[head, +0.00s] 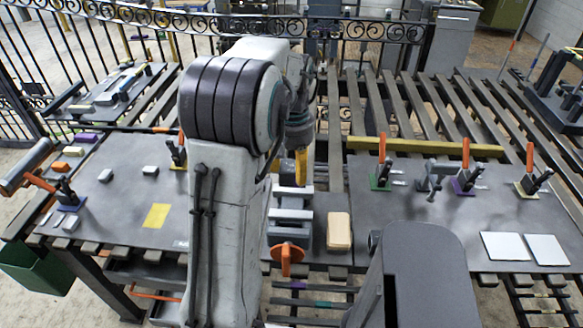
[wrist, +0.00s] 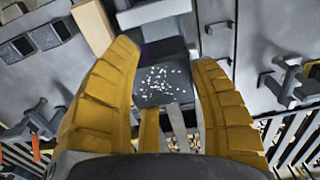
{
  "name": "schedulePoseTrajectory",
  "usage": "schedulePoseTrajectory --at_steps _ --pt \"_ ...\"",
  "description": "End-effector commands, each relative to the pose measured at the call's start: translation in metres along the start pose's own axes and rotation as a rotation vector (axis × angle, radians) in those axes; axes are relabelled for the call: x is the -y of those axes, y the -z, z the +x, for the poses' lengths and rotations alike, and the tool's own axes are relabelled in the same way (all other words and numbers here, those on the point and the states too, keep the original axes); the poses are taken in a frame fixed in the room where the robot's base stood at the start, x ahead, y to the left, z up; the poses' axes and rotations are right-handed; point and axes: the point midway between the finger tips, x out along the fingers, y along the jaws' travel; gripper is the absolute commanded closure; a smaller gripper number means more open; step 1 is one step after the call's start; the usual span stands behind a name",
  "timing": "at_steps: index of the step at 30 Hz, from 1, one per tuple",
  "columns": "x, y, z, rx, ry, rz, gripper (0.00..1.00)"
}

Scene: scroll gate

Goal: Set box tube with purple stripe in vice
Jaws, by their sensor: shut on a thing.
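The grey vice (head: 291,216) with an orange handle (head: 287,259) stands at the bench's front middle, beside a wooden block. My gripper (head: 301,168) points down just over the far part of the vice, with one yellow finger showing. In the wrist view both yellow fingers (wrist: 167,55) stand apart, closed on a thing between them. A dark surface with white flecks (wrist: 165,85) and a light grey bar (wrist: 152,14) show between and beyond the fingertips. I cannot tell whether the tube touches the vice.
The wooden block (head: 339,231) sits close right of the vice. Upright orange-handled clamps (head: 381,172) stand on the right plate, with two pale plates (head: 523,248) at its front. A yellow sheet (head: 157,216) lies on the left plate. Open slats lie behind.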

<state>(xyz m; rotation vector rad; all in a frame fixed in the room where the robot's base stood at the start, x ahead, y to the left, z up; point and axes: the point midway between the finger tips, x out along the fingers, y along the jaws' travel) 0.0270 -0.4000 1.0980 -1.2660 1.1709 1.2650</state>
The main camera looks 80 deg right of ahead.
Motion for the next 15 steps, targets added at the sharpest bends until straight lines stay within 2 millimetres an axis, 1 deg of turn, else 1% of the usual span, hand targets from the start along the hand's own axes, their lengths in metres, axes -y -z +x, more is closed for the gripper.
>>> schedulePoseTrajectory --at_steps 8,15 --pt "0.000 0.000 0.009 -0.001 0.000 0.008 0.80" --pt "0.000 0.000 0.025 0.000 0.000 0.007 0.80"
